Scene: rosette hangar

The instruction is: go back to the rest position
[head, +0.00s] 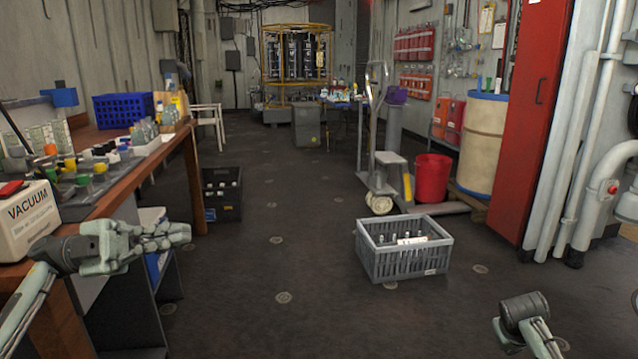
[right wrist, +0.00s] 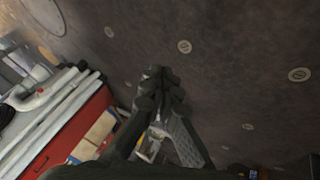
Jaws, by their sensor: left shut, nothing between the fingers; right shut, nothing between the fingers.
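My left gripper (head: 186,234) reaches in from the left in the head view, beside the front of the wooden workbench (head: 185,160). Its fingers are together with nothing between them. Part of my right arm shows at the lower right of the head view, but its fingers cannot be made out there. In the right wrist view my right gripper (right wrist: 160,74) is dark and shut, with nothing held, seen over the dark floor.
A grey crate (head: 402,270) with bottles stands on the floor between my arms. A white vacuum box (head: 28,222) sits on the bench near my left arm. A black crate (head: 221,207), red bucket (head: 433,178) and red cabinet (head: 530,120) stand farther off.

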